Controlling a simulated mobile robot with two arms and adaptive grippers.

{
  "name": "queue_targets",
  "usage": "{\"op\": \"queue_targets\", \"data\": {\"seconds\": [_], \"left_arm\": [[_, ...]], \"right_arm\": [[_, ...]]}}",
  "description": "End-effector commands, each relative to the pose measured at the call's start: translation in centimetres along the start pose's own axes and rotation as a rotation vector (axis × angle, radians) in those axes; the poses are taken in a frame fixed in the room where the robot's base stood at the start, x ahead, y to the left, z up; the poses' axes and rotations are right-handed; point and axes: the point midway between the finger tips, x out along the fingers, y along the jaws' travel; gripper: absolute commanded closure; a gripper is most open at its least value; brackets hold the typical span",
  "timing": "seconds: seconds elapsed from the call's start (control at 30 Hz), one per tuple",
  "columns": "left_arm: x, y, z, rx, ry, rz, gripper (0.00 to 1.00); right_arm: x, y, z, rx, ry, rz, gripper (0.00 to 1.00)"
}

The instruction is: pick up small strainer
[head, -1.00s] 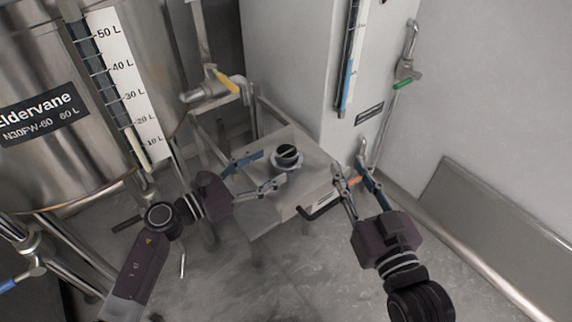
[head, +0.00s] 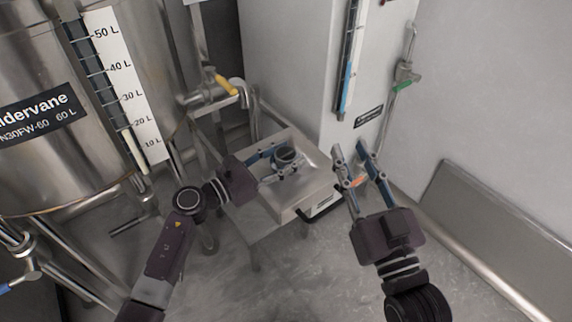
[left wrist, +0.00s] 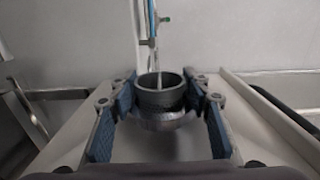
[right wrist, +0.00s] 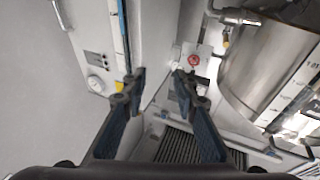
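The small strainer (head: 287,154), a dark round cup with a paler flange, stands upright on a metal-topped unit (head: 262,205). In the left wrist view the strainer (left wrist: 160,98) sits between the two fingers of my left gripper (left wrist: 161,92). My left gripper (head: 288,161) is open, one finger on each side of the strainer. Whether the fingers touch its flange I cannot tell. My right gripper (head: 350,150) is open and empty, to the right of the unit; it also shows open in the right wrist view (right wrist: 158,80).
A large steel tank (head: 60,150) with a level scale stands at the left. A valve with a yellow handle (head: 226,84) is behind the unit. A white cabinet (head: 300,60) stands behind it. A black handle (head: 318,207) sticks out of the unit's front. Floor in front is clear.

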Motion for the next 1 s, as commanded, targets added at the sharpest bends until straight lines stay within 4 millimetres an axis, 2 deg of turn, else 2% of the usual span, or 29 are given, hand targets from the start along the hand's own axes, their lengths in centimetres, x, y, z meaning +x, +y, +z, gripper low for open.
{"op": "queue_targets", "data": {"seconds": [0.03,0.23,0.63,1.0], "left_arm": [[0.0,0.0,0.0,0.000,0.000,0.000,0.63],[0.0,0.0,0.0,0.000,-0.001,0.000,0.84],[0.0,0.0,0.4,0.001,0.000,0.000,0.84],[0.0,0.0,2.7,0.002,-0.001,0.000,0.84]], "right_arm": [[0.0,0.0,0.0,0.000,0.000,0.000,0.73],[0.0,0.0,0.0,0.000,-0.001,0.001,0.73],[0.0,0.0,0.3,0.000,-0.019,0.001,0.73],[-1.1,0.7,5.4,-0.006,-0.262,0.014,0.73]]}}
